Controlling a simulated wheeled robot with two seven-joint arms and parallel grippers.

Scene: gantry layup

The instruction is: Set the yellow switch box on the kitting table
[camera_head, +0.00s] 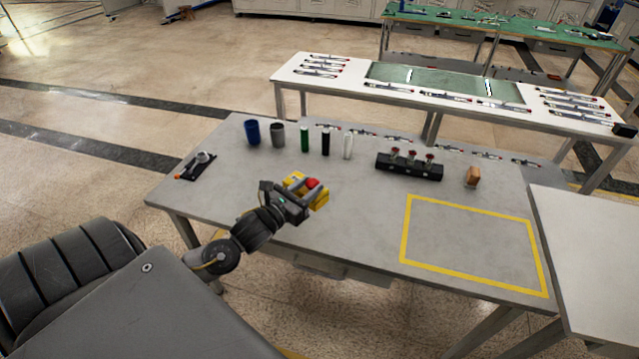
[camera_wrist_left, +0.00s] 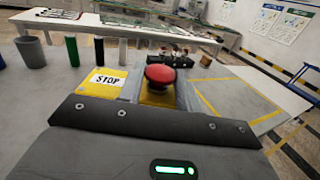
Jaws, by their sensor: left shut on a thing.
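The yellow switch box (camera_head: 320,200) has a red mushroom button on top, and its STOP label shows in the left wrist view (camera_wrist_left: 100,84). My left gripper (camera_head: 305,196) is shut on the box, over the near left part of the grey table (camera_head: 375,220). The jaws hide part of the box, and I cannot tell whether its underside touches the table. A yellow outlined rectangle (camera_head: 403,228) is marked on the table to the right of the gripper; its inside is bare. My right gripper does not show.
A blue cup (camera_head: 252,132), a grey cup (camera_head: 278,133) and green, black and white cylinders stand along the back. A black block with red-topped parts (camera_head: 408,170) and a small brown block (camera_head: 472,177) stand behind the rectangle. A dark tool holder (camera_head: 196,166) lies at left.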

